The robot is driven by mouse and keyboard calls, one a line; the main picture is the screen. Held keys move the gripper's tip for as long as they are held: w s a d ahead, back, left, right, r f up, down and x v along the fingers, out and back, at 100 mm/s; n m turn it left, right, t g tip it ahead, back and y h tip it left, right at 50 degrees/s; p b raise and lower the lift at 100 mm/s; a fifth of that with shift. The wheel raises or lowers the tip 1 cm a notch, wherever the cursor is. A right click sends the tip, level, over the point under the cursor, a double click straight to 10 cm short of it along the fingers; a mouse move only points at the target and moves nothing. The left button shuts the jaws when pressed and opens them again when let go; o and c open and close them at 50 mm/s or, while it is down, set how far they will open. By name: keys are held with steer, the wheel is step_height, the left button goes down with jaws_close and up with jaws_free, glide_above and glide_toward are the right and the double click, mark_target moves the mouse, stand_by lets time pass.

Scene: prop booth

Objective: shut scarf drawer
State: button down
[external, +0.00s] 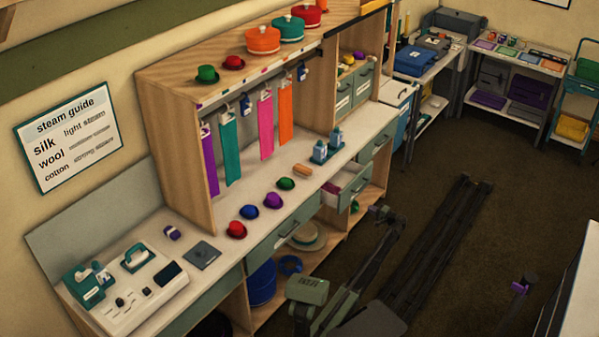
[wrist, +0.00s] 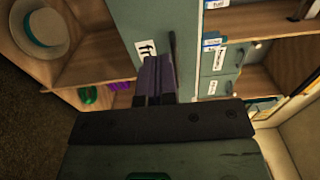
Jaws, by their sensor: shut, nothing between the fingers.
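A teal-fronted drawer (external: 356,187) under the counter stands partly open in the external view, its pale inside showing. I cannot read which drawer is the scarf drawer. The label is only partly legible, and I cannot tell whether the fingers touch.
A brimmed hat (wrist: 40,32) lies on a lower shelf, left in the wrist view. Another closed drawer (external: 290,228) is left of the open one. The floor (external: 440,195) around the dark rail is open.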

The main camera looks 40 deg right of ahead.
mark_target(346, 198)
steer(key=x, duration=1.3)
steer(key=shift+w+a+f, duration=0.1)
steer(key=shift+w, duration=0.25)
